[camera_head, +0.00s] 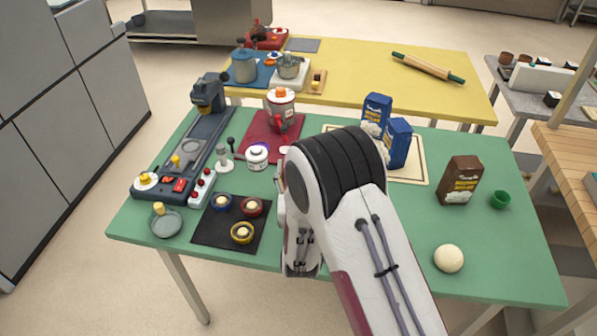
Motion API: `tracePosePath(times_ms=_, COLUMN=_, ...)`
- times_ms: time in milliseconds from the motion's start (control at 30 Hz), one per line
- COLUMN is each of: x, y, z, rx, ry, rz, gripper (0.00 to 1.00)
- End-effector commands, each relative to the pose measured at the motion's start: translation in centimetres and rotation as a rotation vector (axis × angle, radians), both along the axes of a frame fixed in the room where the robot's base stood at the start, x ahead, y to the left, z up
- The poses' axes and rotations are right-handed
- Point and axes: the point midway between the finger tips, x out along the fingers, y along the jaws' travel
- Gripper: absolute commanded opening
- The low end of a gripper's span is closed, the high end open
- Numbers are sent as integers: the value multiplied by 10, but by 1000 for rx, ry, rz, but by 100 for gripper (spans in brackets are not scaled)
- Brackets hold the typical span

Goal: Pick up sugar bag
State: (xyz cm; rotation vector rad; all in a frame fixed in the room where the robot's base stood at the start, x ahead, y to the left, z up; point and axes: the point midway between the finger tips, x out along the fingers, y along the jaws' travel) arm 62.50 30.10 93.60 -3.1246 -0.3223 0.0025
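A brown bag (460,180) with a pale label stands upright at the right of the green table (350,255). Two blue bags stand close together further back, one (376,113) behind the other (397,143), on a cream mat (415,168). The lettering is too small to read surely, so I cannot tell for certain which bag is the sugar. My arm reaches over the middle of the table and covers part of it.
A green cup (500,200) stands right of the brown bag, and a pale ball (448,258) lies nearer the front. A dark mat (214,230) with small bowls is at left. A yellow table (360,80) stands behind.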

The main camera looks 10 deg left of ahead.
Motion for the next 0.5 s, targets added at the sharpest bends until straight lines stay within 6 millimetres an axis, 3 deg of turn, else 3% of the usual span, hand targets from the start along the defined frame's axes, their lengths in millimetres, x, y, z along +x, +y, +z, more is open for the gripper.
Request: tracePosePath(times_ms=500, x=1, y=1, z=37, rx=5, ry=-10, rz=0, gripper=2)
